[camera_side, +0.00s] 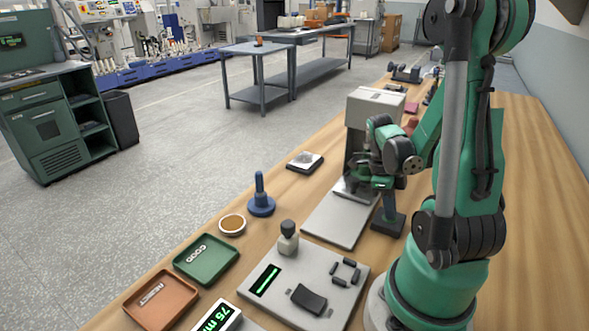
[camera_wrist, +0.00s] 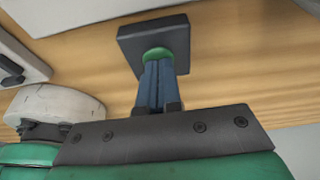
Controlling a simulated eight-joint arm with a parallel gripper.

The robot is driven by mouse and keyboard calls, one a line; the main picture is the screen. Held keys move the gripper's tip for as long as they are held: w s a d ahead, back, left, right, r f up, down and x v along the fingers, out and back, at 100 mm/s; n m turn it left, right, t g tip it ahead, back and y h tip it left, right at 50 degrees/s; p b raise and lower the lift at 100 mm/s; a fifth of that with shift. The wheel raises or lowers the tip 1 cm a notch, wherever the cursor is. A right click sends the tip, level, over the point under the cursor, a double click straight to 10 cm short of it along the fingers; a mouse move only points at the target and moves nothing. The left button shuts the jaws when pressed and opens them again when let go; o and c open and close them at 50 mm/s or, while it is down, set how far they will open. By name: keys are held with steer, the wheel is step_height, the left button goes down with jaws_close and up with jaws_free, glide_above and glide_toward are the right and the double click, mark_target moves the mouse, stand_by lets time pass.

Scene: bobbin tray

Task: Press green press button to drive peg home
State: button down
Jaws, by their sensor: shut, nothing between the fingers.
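The green press button (camera_wrist: 158,53) sits on a square black box (camera_wrist: 153,36) in the wrist view. In the side view the black box (camera_side: 388,223) stands on the bench right of the press's pale base plate, and the button is hidden. My gripper (camera_wrist: 158,64) is shut and empty, with its blue-grey fingers pointing at the button. Their tips overlap the button's near part; I cannot tell how firmly they touch. In the side view my gripper (camera_side: 389,215) points down at the box. The press (camera_side: 375,108) has a light grey head over its base plate (camera_side: 334,220). I cannot make out the peg.
A blue post on a round base (camera_side: 261,204), a small round dish (camera_side: 233,224), a green GOOD tray (camera_side: 206,259) and an orange REJECT tray (camera_side: 162,300) lie along the left bench edge. A grey panel (camera_side: 290,263) lies in front. Bare wood is to the right.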

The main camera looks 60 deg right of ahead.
steer(key=s+v, duration=0.1)
steer(key=v, duration=1.2)
steer(key=shift+r, duration=0.4)
steer(key=shift+w, duration=0.15)
steer(key=w+a+f+m+t, duration=0.1)
steer(key=w+a+m+t, duration=0.4)
steer(key=m, duration=1.3)
steer(key=w+a+m+t, duration=0.5)
steer(key=w+a+m, duration=0.3)
steer(key=a+m, duration=0.6)
steer(key=m, duration=0.4)
steer(key=shift+w+f, duration=0.15)
steer(key=shift+f, duration=0.25)
